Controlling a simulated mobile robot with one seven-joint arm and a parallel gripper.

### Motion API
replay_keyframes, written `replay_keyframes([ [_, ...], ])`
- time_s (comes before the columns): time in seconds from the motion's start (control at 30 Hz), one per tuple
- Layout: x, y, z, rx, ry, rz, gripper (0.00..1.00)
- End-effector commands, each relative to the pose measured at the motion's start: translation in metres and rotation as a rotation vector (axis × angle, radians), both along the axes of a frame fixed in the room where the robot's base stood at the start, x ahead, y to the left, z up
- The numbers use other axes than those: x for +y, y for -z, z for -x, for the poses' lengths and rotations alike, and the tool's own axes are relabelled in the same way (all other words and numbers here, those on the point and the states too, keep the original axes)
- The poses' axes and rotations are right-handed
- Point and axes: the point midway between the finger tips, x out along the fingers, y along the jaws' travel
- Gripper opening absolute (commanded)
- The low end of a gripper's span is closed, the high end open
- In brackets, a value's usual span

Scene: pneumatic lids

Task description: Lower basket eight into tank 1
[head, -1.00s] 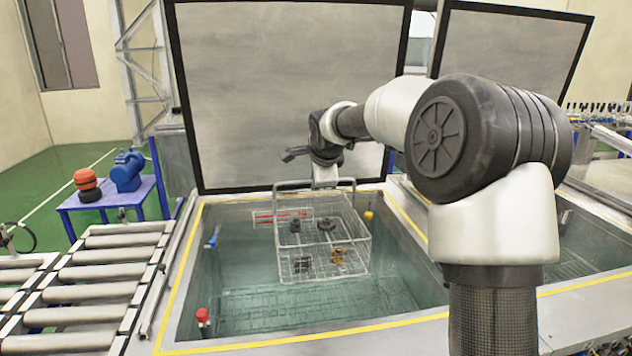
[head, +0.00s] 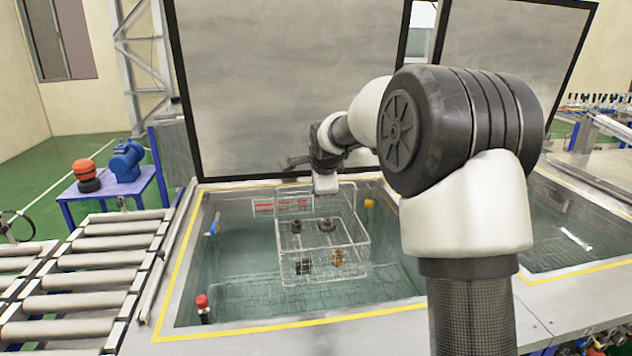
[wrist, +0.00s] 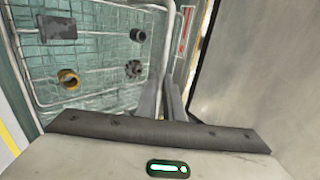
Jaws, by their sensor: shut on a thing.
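The wire basket (head: 357,252) hangs within the opening of the open tank (head: 190,290), below my gripper (head: 326,192). It carries several small parts, among them a brass-coloured ring (head: 338,256) and dark pieces. I cannot read a number on the basket or the tank. My gripper is shut on the basket's top handle; in the wrist view the fingers (wrist: 172,100) close around the handle bar. The basket (wrist: 98,108) and its parts also show there from above. The basket looks roughly level. How deep its bottom sits in the greenish liquid is hard to tell.
The tank's raised lid (head: 290,90) stands behind my gripper. A red-capped fitting (head: 202,302), a blue handle (head: 214,225) and a yellow fitting (head: 369,203) sit at the tank walls. A roller conveyor (head: 90,280) is on the left; a second tank (head: 570,225) is on the right.

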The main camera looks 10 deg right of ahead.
Motion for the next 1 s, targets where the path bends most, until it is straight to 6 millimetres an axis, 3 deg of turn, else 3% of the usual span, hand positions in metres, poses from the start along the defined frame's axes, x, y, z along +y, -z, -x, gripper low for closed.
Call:
replay_keyframes([
  [1.0,0.000,0.062,-0.002,-0.010,-0.001,0.000,0.00],
])
